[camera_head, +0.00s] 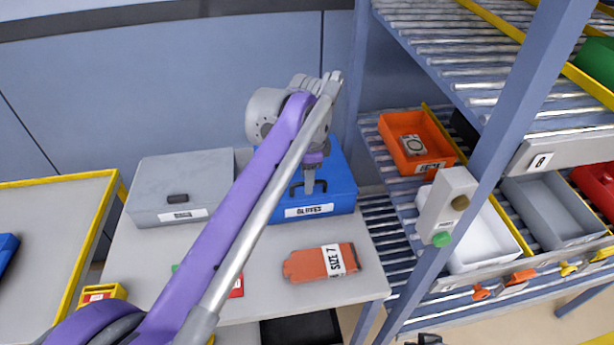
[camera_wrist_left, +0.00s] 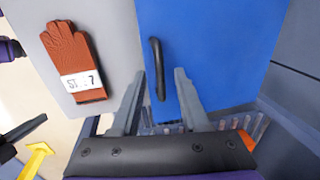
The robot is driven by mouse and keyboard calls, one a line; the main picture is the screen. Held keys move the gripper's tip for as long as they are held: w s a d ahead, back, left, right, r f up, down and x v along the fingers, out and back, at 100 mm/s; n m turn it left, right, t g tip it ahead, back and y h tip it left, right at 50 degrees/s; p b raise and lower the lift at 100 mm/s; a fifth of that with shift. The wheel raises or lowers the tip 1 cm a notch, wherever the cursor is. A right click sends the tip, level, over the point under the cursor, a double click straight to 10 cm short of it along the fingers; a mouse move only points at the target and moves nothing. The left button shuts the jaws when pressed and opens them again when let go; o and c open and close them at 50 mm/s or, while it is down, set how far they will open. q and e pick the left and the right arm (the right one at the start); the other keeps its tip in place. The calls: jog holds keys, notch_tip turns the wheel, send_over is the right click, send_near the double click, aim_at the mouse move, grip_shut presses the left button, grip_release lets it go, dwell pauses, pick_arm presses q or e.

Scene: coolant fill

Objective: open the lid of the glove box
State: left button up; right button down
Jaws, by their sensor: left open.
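The blue glove box (camera_head: 335,180), labelled "GLOVES", stands on the grey table with its lid shut. Its black handle (camera_head: 294,188) shows beside my left gripper (camera_head: 309,187), which points down at the lid's front. In the left wrist view the black handle (camera_wrist_left: 157,68) lies between the two spread fingertips of my left gripper (camera_wrist_left: 160,72). The fingers are open, with a gap on each side of the handle. A dark piece at the head view's bottom edge may be part of my right gripper (camera_head: 428,340); its jaws are not clear.
A grey lidded box (camera_head: 155,172) stands left of the glove box. An orange-red glove (camera_head: 305,265) labelled "SIZE 7" lies in front. A blue-grey rack (camera_head: 460,185) with several bins stands close on the right. My left arm hides part of the table.

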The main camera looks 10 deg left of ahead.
pick_arm(q)
grip_shut()
dwell(1.4)
